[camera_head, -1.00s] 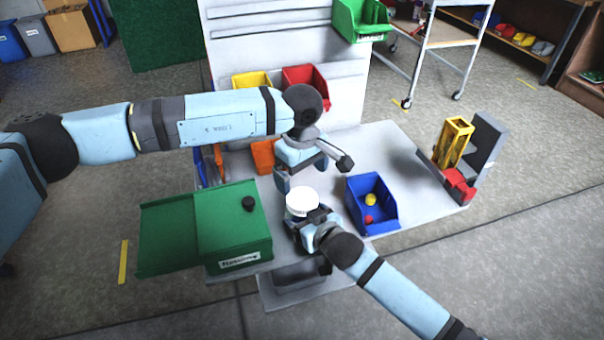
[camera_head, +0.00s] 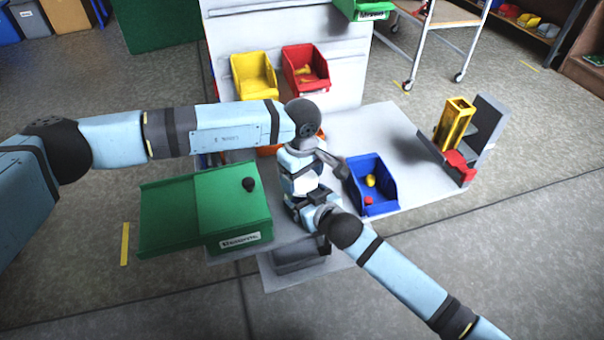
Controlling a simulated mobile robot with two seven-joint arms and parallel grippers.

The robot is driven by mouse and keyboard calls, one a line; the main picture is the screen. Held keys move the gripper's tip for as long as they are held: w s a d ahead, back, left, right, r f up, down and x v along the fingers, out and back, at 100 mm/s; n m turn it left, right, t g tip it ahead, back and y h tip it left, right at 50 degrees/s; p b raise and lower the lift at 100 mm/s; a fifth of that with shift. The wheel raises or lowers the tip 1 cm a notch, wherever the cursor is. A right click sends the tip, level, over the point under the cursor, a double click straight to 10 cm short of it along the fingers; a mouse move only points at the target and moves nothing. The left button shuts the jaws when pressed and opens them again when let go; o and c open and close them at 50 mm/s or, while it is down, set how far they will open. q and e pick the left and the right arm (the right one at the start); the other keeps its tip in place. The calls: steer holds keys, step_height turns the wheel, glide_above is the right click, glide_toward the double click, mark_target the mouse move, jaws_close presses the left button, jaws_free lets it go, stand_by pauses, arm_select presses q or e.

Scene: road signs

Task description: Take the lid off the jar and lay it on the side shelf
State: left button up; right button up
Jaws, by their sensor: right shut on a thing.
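The jar's white lid (camera_head: 304,184) shows only in part, between my two grippers near the front edge of the workbench. The jar's body is mostly hidden by my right gripper (camera_head: 306,206), which is shut on it from the front. My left gripper (camera_head: 302,176) points down right over the lid, its fingers around or just above it. Whether those fingers touch the lid is hidden.
A blue bin (camera_head: 385,200) with small yellow and red items stands close right of the jar. Yellow (camera_head: 253,77) and red (camera_head: 305,70) bins are at the back panel. A yellow frame (camera_head: 455,125) stands at the right. The grey bench top (camera_head: 385,130) is bare behind the blue bin.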

arm_select(q)
steer(key=shift+n, duration=1.7)
steer(key=o, duration=1)
steer(key=shift+r, duration=2.3)
arm_select(e)
steer(key=o, duration=1.5)
